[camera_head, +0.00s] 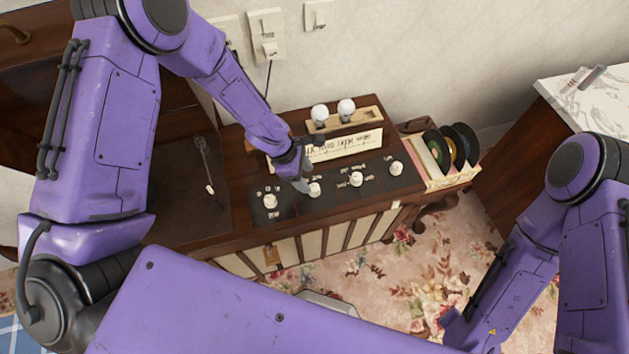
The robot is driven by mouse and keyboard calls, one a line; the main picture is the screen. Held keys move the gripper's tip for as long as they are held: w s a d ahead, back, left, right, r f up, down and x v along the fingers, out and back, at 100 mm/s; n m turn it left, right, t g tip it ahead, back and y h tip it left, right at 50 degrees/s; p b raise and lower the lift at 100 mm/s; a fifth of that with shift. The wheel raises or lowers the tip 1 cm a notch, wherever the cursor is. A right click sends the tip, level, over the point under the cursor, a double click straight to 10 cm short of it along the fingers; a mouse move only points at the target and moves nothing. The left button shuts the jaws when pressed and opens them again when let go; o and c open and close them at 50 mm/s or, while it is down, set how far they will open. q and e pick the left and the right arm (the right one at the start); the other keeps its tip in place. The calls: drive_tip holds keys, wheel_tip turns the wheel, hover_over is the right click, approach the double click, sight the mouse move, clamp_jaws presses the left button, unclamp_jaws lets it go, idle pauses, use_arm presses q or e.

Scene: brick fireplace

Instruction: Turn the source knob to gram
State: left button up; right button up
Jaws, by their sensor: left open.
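The radio console (300,215) is a dark wooden cabinet with a record deck on its left and a black control panel on its right. White knobs sit in a row on the panel: a far left knob (270,201), a second knob (314,189), a third knob (356,179) and a far right knob (396,168). The labels are too small to read, so I cannot tell which is the source knob. My left gripper (304,186) is open, with its fingertips just left of the second knob; contact is unclear. My right gripper is not in view.
A lit dial (340,146) and two white bulbs (334,112) stand behind the knobs. A record rack (450,177) is at the console's right. A marble-topped cabinet (595,98) stands farther right. Wall switches (266,30) are behind. Flowered carpet (400,275) lies in front.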

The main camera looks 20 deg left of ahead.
sight(314, 187)
use_arm(q)
drive_tip(key=x, duration=0.6)
drive_tip(key=shift+w+a, duration=0.15)
drive_tip(key=shift+f, duration=0.1)
drive_tip(key=c, duration=1)
drive_tip(key=shift+c, duration=0.2)
